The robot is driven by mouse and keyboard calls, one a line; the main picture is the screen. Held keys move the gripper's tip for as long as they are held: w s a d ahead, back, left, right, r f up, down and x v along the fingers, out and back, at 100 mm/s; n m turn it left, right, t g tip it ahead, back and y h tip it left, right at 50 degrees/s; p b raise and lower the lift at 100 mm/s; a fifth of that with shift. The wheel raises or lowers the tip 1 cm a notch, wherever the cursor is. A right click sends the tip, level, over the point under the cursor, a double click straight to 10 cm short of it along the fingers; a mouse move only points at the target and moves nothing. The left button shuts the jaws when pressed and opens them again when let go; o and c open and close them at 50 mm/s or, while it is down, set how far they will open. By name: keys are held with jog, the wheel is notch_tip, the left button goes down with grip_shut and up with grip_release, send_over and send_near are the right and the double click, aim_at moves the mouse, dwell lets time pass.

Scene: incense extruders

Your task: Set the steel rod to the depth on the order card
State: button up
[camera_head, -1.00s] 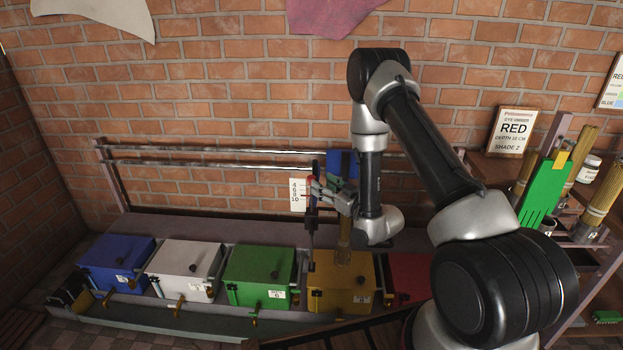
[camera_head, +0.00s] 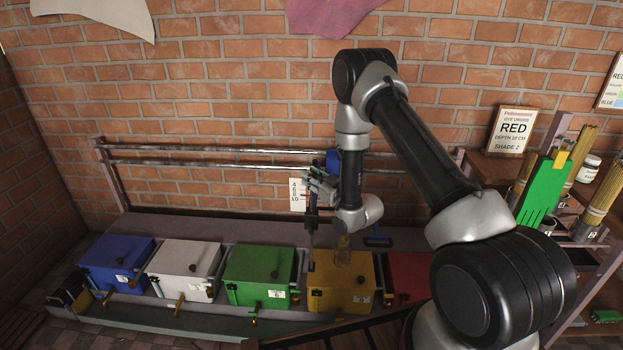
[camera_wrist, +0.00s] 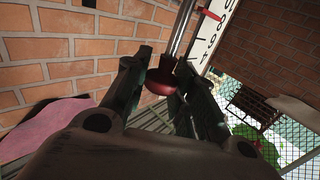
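The order card (camera_head: 515,131) stands on the right shelf and reads RED, a depth in cm and SHADE 2; the depth looks like 10 but is small. The steel rod (camera_head: 311,235) hangs upright above the yellow box (camera_head: 341,283), beside a white depth scale (camera_head: 297,194) marked 4, 6, 8, 10. In the wrist view, the rod's red knob (camera_wrist: 162,82) lies between my gripper's fingers (camera_wrist: 160,70), and a red pointer (camera_wrist: 209,14) lies near the scale (camera_wrist: 205,42). My gripper (camera_head: 318,190) looks open around the knob. Firm contact cannot be made out.
Blue (camera_head: 117,262), white (camera_head: 186,268) and green (camera_head: 259,274) lidded boxes stand left of the yellow one; a red box (camera_head: 409,275) is partly hidden at right. Horizontal rails (camera_head: 215,165) run behind. The right shelf holds incense bundles (camera_head: 603,190) and a jar (camera_head: 589,168).

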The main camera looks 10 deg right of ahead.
jog(key=shift+f, duration=1.05)
grip_shut()
jog(key=o, duration=1.1)
grip_release()
jog(key=shift+c, duration=0.2)
jog(key=shift+s+d, duration=0.1)
jog(key=v, duration=1.2)
